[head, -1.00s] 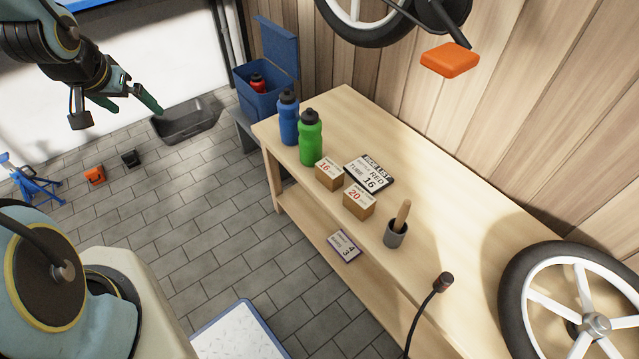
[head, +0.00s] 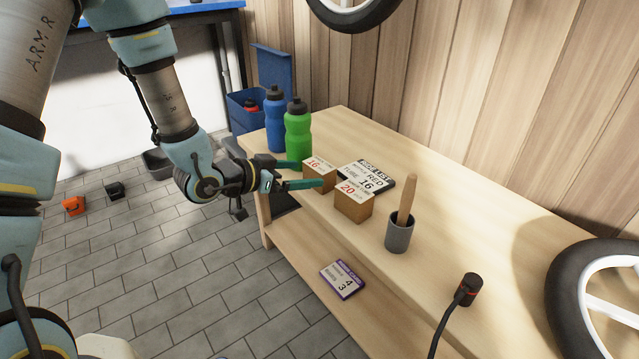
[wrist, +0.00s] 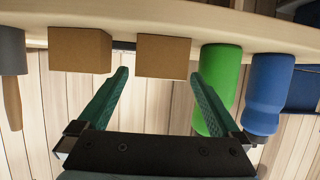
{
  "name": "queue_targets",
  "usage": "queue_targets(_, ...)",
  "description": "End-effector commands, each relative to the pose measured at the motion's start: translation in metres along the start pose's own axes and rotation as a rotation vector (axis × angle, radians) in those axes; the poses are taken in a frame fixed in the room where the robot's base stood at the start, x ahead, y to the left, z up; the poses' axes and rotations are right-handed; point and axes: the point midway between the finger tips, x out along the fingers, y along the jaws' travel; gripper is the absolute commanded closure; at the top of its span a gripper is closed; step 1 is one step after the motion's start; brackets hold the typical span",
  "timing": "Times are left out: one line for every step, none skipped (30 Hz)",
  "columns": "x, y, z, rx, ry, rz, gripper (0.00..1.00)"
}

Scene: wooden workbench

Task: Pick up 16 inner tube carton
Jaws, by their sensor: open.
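The 16 inner tube carton (head: 321,170) is a small brown box with a white top label and a red 16, upright near the bench's front edge. My gripper (head: 309,174) is open and level at its front side, with green fingers pointing at it. In the wrist view, the picture is upside down and the 16 carton (wrist: 163,56) lies ahead, between the open fingertips (wrist: 161,80), not gripped. One finger hides part of its lower front in the head view.
The 20 carton (head: 353,207) stands close on the right, the green bottle (head: 298,135) and blue bottle (head: 275,125) on the left. A ride list sign (head: 368,180) lies behind. A grey cup (head: 399,235) with a wooden handle stands farther right on the workbench (head: 480,230).

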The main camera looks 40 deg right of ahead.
Motion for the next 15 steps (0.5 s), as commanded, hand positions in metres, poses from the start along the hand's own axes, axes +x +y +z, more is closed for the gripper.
queue_targets(0.01, 0.001, 0.001, 0.001, 0.0, 0.004, 0.0)
queue_targets(0.014, 0.001, 0.001, 0.0, 0.0, 0.003, 0.0)
queue_targets(0.02, 0.0, 0.001, 0.001, 0.001, 0.001, 0.0)
queue_targets(0.024, 0.001, 0.0, 0.0, 0.0, 0.002, 0.0)
queue_targets(0.028, 0.001, 0.001, 0.0, 0.0, 0.002, 0.0)
queue_targets(0.032, 0.0, 0.001, 0.0, -0.001, 0.001, 0.0)
queue_targets(0.034, 0.0, 0.001, -0.001, -0.001, 0.0, 0.0)
queue_targets(0.036, 0.0, 0.001, -0.001, -0.002, 0.0, 0.0)
queue_targets(0.038, 0.0, 0.001, -0.002, -0.002, -0.001, 0.0)
queue_targets(0.039, 0.0, 0.001, -0.002, -0.002, -0.001, 0.0)
queue_targets(0.042, 0.0, 0.001, -0.001, -0.002, -0.001, 0.0)
queue_targets(0.046, 0.0, 0.002, 0.0, -0.001, 0.0, 0.0)
queue_targets(0.05, 0.0, 0.003, 0.0, -0.001, 0.0, 0.0)
queue_targets(0.054, 0.0, 0.004, 0.0, -0.001, 0.001, 0.0)
queue_targets(0.06, -0.001, 0.005, 0.001, -0.001, 0.001, 0.0)
